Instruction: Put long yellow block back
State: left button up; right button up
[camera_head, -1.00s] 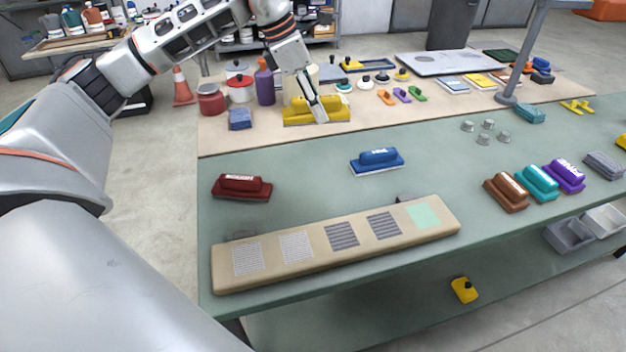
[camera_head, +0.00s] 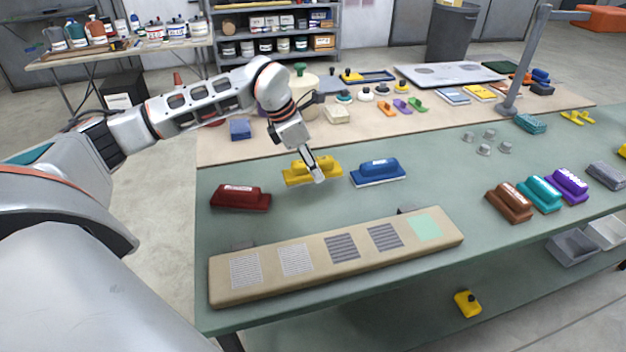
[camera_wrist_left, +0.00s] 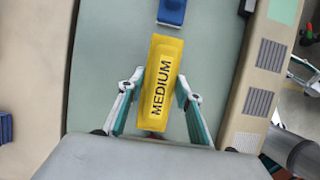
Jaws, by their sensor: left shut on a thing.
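The long yellow block (camera_head: 297,173), a raised-handle block, is between the dark red block (camera_head: 240,197) and the blue block (camera_head: 377,171) over the green tabletop. In the left wrist view the yellow block (camera_wrist_left: 163,75) shows the word MEDIUM. My left gripper (camera_head: 316,176) is shut on it, with one finger on each side of the handle in the left wrist view (camera_wrist_left: 160,80). Whether its base touches the tabletop I cannot tell.
A beige board (camera_head: 330,258) with several grit patches lies along the front. Brown (camera_head: 508,203), teal (camera_head: 540,194) and purple (camera_head: 567,185) blocks stand at right. A grey post (camera_head: 524,60) rises at the back right. Green surface is clear between the blue and brown blocks.

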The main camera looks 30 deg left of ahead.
aim_at(313, 180)
pick_arm(q)
jog(key=shift+f, duration=2.15)
jog(key=shift+f, duration=0.15)
jog(key=o, duration=1)
jog(key=shift+a+r, duration=0.15)
jog(key=shift+r, duration=0.45)
jog(key=v, duration=1.1)
